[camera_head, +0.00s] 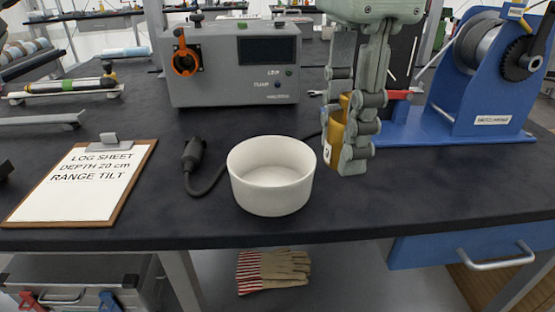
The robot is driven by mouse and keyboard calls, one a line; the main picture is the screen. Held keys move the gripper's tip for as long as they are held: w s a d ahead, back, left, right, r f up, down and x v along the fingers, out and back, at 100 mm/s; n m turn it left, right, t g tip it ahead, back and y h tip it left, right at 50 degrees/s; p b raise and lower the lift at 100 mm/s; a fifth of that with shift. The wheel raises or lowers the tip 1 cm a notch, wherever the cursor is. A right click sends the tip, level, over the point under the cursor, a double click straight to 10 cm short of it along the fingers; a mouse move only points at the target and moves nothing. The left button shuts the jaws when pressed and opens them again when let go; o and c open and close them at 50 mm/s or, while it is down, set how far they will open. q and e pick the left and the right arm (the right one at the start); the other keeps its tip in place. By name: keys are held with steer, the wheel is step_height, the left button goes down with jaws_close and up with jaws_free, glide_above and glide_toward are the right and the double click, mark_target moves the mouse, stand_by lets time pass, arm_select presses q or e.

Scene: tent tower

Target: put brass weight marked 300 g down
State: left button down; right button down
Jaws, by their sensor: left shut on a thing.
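My left gripper (348,140) comes down from the top of the picture and is shut on the brass weight (337,132). The weight is a golden piece with a small white label at its lower left, too small to read. The fingers hide much of it. Gripper and weight are just right of the white round bowl (272,197), apart from its rim in the picture. I cannot tell whether the weight touches the dark bench top (410,200). My right gripper is not in view.
A grey instrument box (230,85) stands behind the bowl. A blue winch frame (490,90) stands at the right. A clipboard (85,183) and a dark cabled probe (194,152) lie to the left. The front right of the bench is clear. Gloves (273,271) lie below the bench.

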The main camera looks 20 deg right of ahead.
arm_select(q)
steer(key=shift+d+r, duration=0.15)
steer(key=shift+d, duration=0.1)
steer(key=shift+w, duration=0.3)
steer(key=w+a+f, duration=0.1)
steer(key=w+f, duration=0.1)
steer(key=w, duration=0.1)
steer(key=w+a+f, duration=0.1)
steer(key=w+f, duration=0.1)
steer(key=w, duration=0.1)
steer(key=w+a+f, duration=0.2)
steer(key=w, duration=0.1)
steer(key=shift+w+f, duration=0.3)
steer(key=shift+w, duration=0.05)
steer(key=shift+w+a+f, duration=0.1)
steer(key=shift+w+f, duration=0.05)
step_height(320, 180, down, 3)
steer(key=shift+f, duration=0.4)
steer(key=shift+f, duration=0.1)
